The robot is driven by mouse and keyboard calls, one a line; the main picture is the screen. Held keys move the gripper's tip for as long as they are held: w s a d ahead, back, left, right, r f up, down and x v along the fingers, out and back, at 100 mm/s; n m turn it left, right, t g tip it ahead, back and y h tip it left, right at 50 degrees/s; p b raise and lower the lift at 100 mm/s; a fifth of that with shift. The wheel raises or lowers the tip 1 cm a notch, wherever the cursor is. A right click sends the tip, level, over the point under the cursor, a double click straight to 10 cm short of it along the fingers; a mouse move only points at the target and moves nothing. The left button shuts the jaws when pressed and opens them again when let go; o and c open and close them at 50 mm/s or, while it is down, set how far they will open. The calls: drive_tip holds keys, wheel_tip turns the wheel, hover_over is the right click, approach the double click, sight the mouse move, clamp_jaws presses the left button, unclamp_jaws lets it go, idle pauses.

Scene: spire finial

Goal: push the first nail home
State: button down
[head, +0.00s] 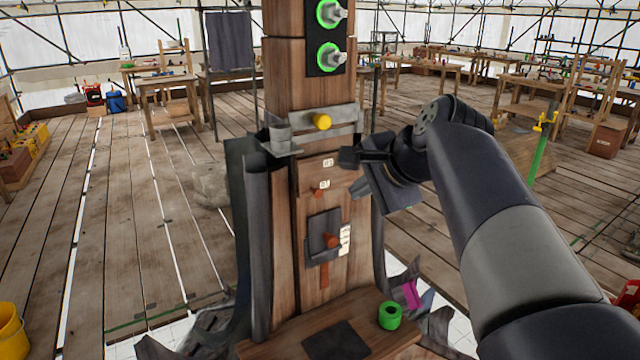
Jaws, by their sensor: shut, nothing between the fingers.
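A wooden spire post (285,210) stands upright in the middle of the head view. Two small white labels sit on its front, an upper label (328,162) and a lower label (324,184); their writing is too small to read surely. A small reddish-brown spot (319,193), perhaps a nail head, shows just below the lower label. How far it stands out cannot be told. My gripper (349,157) is shut and empty. It reaches in from the right, with its tip just right of the upper label; whether it touches the wood cannot be told.
A metal bracket with a yellow knob (321,121) crosses the post above. A dark plate (318,228) with a red knob (331,240) is below. Grey sheets (257,230) flank the post's left.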

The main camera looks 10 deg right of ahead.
sight(319, 189)
drive_tip(key=w+r+p+x, duration=0.1)
drive_tip(key=r+p+x, duration=0.1)
drive_tip(key=x, duration=0.9)
drive_tip(key=shift+w+a+f, duration=0.3)
drive_tip(key=shift+w, duration=0.3)
drive_tip(key=shift+w+a+p, duration=0.2)
drive_tip(key=shift+w+p, duration=0.15)
drive_tip(key=shift+w, duration=0.3)
drive_tip(key=shift+w+a+p, duration=0.2)
drive_tip(key=shift+w+p, duration=0.15)
drive_tip(key=shift+w, duration=0.3)
